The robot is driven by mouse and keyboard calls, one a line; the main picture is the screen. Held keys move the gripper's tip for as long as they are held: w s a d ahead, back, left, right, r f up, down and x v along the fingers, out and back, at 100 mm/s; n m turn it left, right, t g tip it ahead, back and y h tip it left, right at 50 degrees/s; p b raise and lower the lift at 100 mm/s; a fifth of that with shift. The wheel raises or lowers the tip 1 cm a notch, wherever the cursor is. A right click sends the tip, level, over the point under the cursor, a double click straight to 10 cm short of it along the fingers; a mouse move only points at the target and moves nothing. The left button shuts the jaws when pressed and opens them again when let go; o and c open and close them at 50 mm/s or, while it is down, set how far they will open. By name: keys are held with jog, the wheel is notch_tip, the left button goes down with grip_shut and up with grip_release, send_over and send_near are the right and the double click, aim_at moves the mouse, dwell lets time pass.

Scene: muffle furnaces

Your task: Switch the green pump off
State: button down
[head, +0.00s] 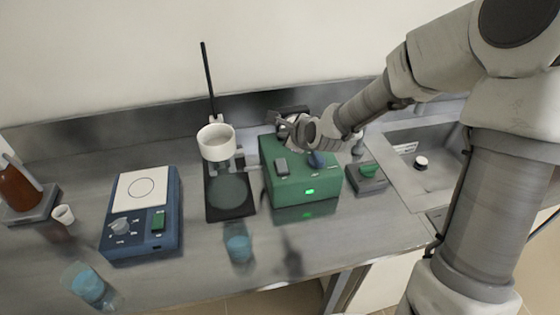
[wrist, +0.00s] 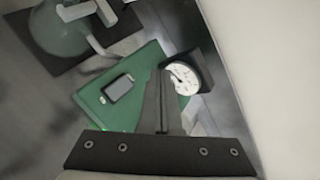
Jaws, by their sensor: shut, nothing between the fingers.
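The green pump (head: 290,188) is a box on the steel bench, right of the stand, with a lit green lamp (head: 309,191) on its front. A grey rocker switch (head: 282,166) sits on its top; it also shows in the wrist view (wrist: 118,88). A round white gauge (wrist: 183,78) stands at the pump's edge. My gripper (wrist: 160,72) is shut and empty, above the pump. In the wrist view its fingers are between the switch and the gauge, apart from the switch. Contact with the pump cannot be told.
A stand with a white cup (head: 215,143) is left of the pump. A blue hotplate (head: 118,240) is further left. A beaker (head: 238,244) of blue liquid stands in front.

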aim_at(283, 164)
jog(key=shift+w+a+f+b, duration=0.1)
jog(key=shift+w+f+b, duration=0.1)
jog(key=shift+f+b, duration=1.1)
jog(key=shift+w+f+b, duration=0.2)
jog(key=shift+f+b, duration=0.85)
jog(key=shift+f, duration=0.4)
jog(key=shift+w+a+f+b, duration=0.1)
jog(key=shift+w+f+b, duration=0.1)
jog(key=shift+f+b, duration=1.1)
jog(key=shift+f, duration=0.15)
jog(key=shift+f, duration=0.35)
jog(key=shift+f+b, duration=0.35)
jog(key=shift+b, duration=0.05)
jog(key=shift+r+p, duration=0.75)
jog(key=shift+r, duration=0.05)
jog(key=r+p, duration=0.4)
jog(key=r, duration=0.1)
jog(key=shift+s+d+p, duration=0.15)
jog(key=shift+s+p, duration=0.2)
jog(key=shift+s, duration=0.05)
